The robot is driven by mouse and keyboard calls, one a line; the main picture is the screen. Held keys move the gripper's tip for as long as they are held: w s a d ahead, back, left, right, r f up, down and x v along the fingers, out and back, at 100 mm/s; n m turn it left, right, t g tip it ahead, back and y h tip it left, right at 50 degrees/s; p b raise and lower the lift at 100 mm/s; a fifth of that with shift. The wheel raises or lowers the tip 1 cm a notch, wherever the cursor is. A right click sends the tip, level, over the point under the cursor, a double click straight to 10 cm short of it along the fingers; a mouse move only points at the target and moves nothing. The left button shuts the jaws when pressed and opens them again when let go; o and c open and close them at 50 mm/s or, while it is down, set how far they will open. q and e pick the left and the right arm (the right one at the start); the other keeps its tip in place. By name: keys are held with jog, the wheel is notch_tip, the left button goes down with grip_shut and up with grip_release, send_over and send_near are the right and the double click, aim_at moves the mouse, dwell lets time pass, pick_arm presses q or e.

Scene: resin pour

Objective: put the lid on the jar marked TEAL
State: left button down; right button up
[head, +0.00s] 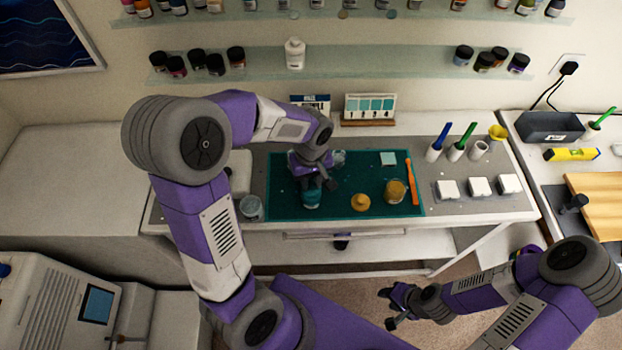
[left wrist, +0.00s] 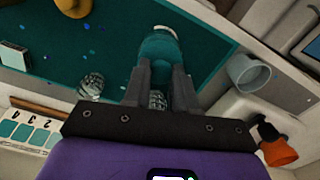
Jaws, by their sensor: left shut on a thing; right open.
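My left gripper (head: 316,184) points down over the teal mat (head: 340,208). In the left wrist view its fingers (left wrist: 160,82) are closed around a teal piece (left wrist: 157,50), which looks like the teal lid. A teal jar (head: 311,201) is directly below the gripper; its pale rim shows beyond the held piece. I cannot tell whether lid and jar touch, and no TEAL marking is readable. An ochre knobbed lid (head: 361,203) lies to the right, beside a jar of amber content (head: 396,191). My right gripper (head: 389,307) is open and empty, in front of the table, away from the jars.
A grey cup (head: 251,206) stands left of the mat. Clear glass items (head: 338,158) stand just behind the gripper. An orange stick (head: 411,181) lies at the mat's right edge; white blocks (head: 478,187) and pen holders (head: 456,151) are further right.

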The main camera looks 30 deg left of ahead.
pick_arm(q)
jog(key=shift+f, duration=0.1)
dwell(0.6)
jog(key=shift+c, duration=1.8)
grip_release()
jog(key=shift+r+p, duration=2.75)
jog(key=shift+r, duration=0.8)
grip_shut()
